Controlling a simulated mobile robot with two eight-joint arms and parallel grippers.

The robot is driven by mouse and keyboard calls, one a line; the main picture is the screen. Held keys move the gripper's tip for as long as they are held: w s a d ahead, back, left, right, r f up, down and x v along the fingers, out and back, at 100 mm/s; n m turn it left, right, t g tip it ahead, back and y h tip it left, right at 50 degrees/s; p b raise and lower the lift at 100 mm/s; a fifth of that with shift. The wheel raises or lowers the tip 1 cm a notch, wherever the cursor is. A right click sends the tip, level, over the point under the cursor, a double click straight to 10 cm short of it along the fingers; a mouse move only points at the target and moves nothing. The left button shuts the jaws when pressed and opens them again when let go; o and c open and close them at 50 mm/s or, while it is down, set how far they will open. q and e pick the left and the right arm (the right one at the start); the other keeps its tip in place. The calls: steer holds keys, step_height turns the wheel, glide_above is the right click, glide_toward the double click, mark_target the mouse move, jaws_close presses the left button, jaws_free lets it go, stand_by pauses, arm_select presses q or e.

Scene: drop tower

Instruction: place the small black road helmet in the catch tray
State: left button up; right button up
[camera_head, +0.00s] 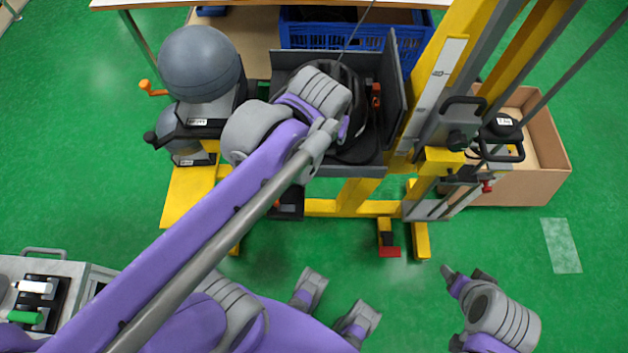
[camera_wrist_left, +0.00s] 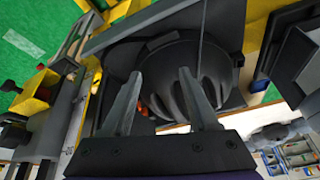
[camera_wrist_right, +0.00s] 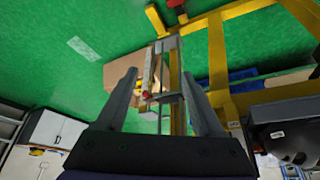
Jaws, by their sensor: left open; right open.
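The black helmet (camera_head: 357,112) sits inside the grey-walled catch tray (camera_head: 355,171) in the head view, partly hidden by my left arm. In the left wrist view the vented helmet (camera_wrist_left: 188,80) lies in the tray (camera_wrist_left: 120,42), right beyond the fingers. My left gripper (camera_wrist_left: 160,76) is open, its fingertips close over the near side of the helmet; I cannot tell whether they touch it. Its fingers are hidden in the head view. My right gripper (camera_wrist_right: 158,74) is open and empty, well away from the helmet, at the lower right of the head view.
The yellow drop tower frame (camera_head: 440,60) rises right of the tray. Grey headforms (camera_head: 200,62) stand on its left. A blue crate (camera_head: 340,33) is behind and a cardboard box (camera_head: 545,150) is at right. The green floor in front right is clear.

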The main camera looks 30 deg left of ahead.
arm_select(q)
steer(key=s+d+f+m+h, duration=0.1)
steer(key=s+d+f+m, duration=0.1)
steer(key=s+f, duration=0.7)
steer(key=shift+d+f+t, duration=0.25)
steer(key=shift+f+t, duration=0.05)
steer(key=shift+f, duration=0.05)
